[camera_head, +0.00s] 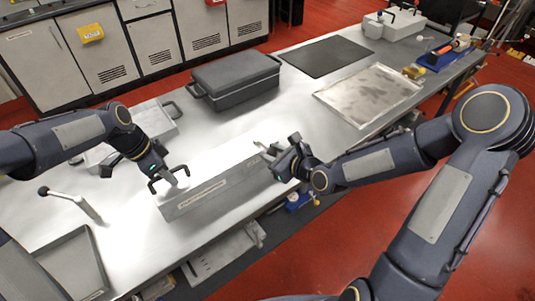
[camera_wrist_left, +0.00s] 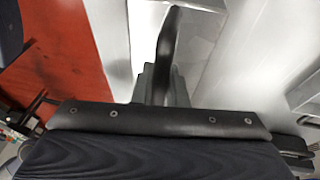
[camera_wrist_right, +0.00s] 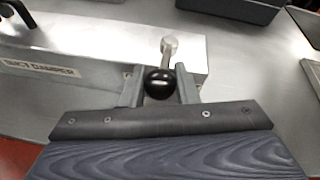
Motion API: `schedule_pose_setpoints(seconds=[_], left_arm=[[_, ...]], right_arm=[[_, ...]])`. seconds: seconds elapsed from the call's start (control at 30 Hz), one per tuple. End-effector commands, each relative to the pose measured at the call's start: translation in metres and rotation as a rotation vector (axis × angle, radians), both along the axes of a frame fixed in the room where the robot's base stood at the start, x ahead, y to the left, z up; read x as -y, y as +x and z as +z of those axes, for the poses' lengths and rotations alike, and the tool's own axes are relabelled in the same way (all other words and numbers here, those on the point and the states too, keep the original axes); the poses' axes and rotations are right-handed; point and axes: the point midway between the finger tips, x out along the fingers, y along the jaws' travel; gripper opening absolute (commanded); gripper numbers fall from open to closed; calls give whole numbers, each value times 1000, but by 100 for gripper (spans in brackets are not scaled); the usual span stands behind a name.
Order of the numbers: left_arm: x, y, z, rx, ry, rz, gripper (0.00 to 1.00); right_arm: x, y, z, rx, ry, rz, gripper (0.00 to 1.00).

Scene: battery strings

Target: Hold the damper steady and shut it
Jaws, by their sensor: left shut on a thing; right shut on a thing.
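The damper (camera_head: 215,192) is a long grey metal box with a label on its side, lying on the steel bench. In the right wrist view its body (camera_wrist_right: 110,45) and label (camera_wrist_right: 40,68) show. My left gripper (camera_head: 168,178) is at its left end. The left wrist view shows a dark handle (camera_wrist_left: 169,45) between the left fingers, which are shut on it. My right gripper (camera_head: 274,158) is at the damper's right end. Its fingers (camera_wrist_right: 160,90) are shut around the black ball knob (camera_wrist_right: 159,84) of a silver lever (camera_wrist_right: 169,48).
A dark lidded box (camera_head: 235,82) with handles stands behind the damper. A black mat (camera_head: 325,56) and a shallow metal tray (camera_head: 368,94) lie to the right. A loose lever with a black knob (camera_head: 43,191) and a dark-rimmed tray (camera_head: 72,268) are at left.

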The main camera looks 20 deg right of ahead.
Motion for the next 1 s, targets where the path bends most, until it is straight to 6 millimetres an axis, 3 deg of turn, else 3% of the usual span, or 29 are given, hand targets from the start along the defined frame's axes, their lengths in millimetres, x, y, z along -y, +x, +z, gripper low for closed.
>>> schedule_pose_setpoints(seconds=[0.57,1.0], left_arm=[[-1,-4,-5,-14,5,-5,0],[-2,-3,-5,-12,7,-4,0]], right_arm=[[36,22,-3,-2,-6,384,0],[51,45,-4,-4,-10,785,0]])
